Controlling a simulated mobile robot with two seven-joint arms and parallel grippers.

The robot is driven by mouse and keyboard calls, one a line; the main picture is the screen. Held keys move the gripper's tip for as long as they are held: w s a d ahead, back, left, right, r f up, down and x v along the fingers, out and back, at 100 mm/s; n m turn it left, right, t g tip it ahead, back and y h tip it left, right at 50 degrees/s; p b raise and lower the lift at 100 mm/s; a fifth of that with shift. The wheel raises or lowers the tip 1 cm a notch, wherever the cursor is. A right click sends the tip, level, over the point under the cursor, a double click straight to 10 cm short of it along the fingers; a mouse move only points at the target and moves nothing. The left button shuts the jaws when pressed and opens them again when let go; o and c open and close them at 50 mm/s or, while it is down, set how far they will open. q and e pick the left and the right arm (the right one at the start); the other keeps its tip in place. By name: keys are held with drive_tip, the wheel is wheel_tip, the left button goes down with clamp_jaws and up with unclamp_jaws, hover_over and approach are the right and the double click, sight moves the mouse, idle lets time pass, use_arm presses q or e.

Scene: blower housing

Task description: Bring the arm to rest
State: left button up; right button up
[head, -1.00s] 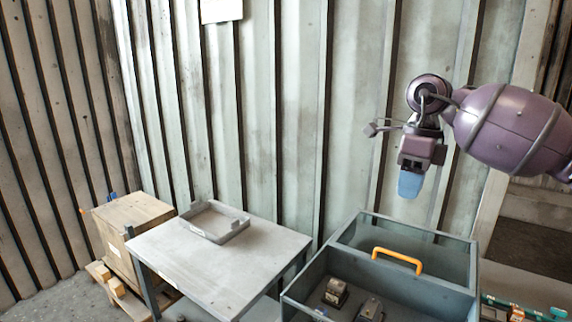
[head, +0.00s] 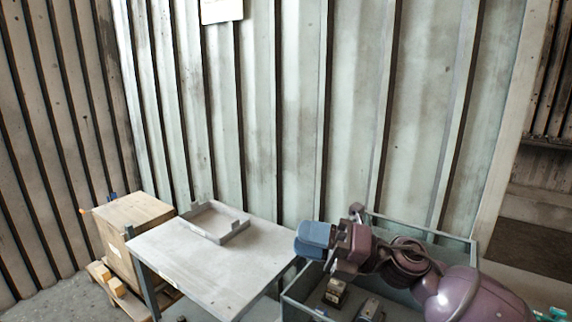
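My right arm comes in from the lower right in the head view. Its gripper (head: 314,240) points left, above the left side of the grey-green bin and near the right edge of the table. The blue fingers appear as one block, so I cannot tell whether they are open or shut. I see nothing clearly held in them. My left gripper is not in view.
A grey table (head: 215,262) stands at centre left with a shallow grey tray (head: 214,222) on it. The grey-green bin (head: 424,229) holds dark parts (head: 335,292) and is partly hidden by my arm. A wooden box (head: 133,215) stands at left.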

drive_tip(key=s+d+f+m+t+h, duration=0.2)
drive_tip(key=d+f+m+t+h, duration=0.65)
drive_tip(key=m, duration=0.75)
drive_tip(key=s+d+f+m+t+h, duration=0.2)
drive_tip(key=d+f+m+t+h, duration=0.35)
drive_tip(key=d+m+h, duration=0.7)
drive_tip(key=s+d+f+m+g, duration=0.2)
drive_tip(key=s+f+m+g, duration=0.45)
drive_tip(key=s, duration=0.55)
drive_tip(key=s+d+f+m+g, duration=0.1)
drive_tip(key=s+f+m+g, duration=0.3)
drive_tip(key=s+f+g, duration=0.6)
drive_tip(key=w+f+t+b, duration=0.2)
drive_tip(key=f+t+b, duration=0.3)
drive_tip(key=f, duration=0.5)
drive_tip(key=w+f+t+b, duration=0.3)
drive_tip(key=f+t+b, duration=0.2)
drive_tip(key=f, duration=0.5)
drive_tip(key=shift+n+y, duration=0.4)
drive_tip(key=shift+t, duration=0.25)
